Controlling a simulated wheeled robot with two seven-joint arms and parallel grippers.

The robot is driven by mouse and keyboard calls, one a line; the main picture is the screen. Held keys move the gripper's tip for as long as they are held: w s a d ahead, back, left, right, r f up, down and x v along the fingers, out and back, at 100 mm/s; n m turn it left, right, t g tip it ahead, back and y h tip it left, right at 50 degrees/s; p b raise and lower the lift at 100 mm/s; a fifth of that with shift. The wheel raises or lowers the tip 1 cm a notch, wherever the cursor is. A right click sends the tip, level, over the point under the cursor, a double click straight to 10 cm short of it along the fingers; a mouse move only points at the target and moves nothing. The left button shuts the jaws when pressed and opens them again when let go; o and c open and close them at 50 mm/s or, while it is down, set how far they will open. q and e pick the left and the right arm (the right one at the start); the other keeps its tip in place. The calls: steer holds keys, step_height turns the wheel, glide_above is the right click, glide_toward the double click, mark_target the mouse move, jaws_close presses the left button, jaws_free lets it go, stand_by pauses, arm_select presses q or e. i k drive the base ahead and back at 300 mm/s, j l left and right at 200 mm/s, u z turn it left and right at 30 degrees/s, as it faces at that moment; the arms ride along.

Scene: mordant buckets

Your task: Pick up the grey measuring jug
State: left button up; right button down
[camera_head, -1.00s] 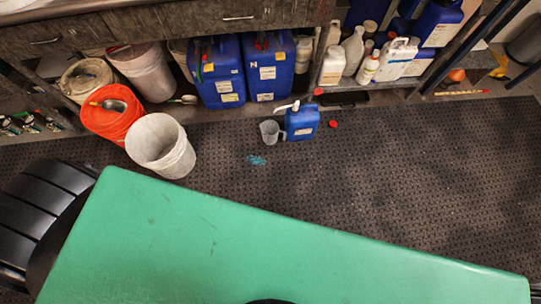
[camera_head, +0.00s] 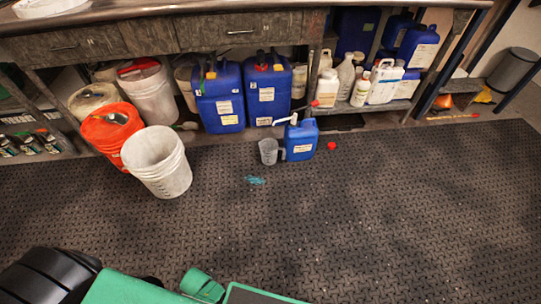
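The grey measuring jug (camera_head: 268,151) stands upright on the dark textured floor mat (camera_head: 370,220), in the upper middle of the head view. Its handle is on its right side, close to a small blue canister (camera_head: 300,142). I cannot tell whether the two touch. A pale spout or tap sticks out from the canister's top toward the left, above the jug. Neither of my grippers shows in the view. Only green and black parts of my own body show along the bottom left edge.
A white bucket (camera_head: 157,163) and an orange bucket (camera_head: 111,130) stand left of the jug. Large blue canisters (camera_head: 218,98) stand behind it under the bench (camera_head: 140,37). A teal spill (camera_head: 255,180) and a red cap (camera_head: 331,145) lie nearby. The mat in front and right is clear.

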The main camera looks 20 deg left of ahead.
mark_target(269, 148)
steer(key=u, duration=1.65)
steer(key=z, duration=1.2)
steer(key=i+j+z, duration=0.15)
steer(key=i+j, duration=0.35)
